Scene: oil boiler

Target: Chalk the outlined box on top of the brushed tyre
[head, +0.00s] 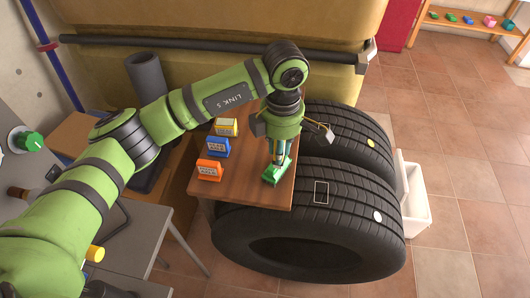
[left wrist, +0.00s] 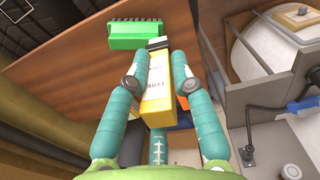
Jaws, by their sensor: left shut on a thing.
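My left gripper (head: 278,158) is above the wooden table near its right edge, pointing down. In the left wrist view its teal fingers (left wrist: 158,68) are closed around a yellow block with lettering (left wrist: 157,95) and a pale and dark end; this looks like the chalk. In the head view the fingers mostly hide it. A green brush (head: 270,178) lies on the table just below the fingertips; it also shows in the left wrist view (left wrist: 133,36). The white outlined box (head: 321,193) is on top of the front black tyre (head: 345,185), right of the gripper. My right gripper is not in view.
Yellow (head: 227,126), blue (head: 218,147) and orange (head: 209,169) labelled blocks stand on the wooden table (head: 245,190). A rear tyre (head: 345,127) lies behind the front one. A white bin (head: 415,210) stands right of the tyres. Tiled floor is clear farther right.

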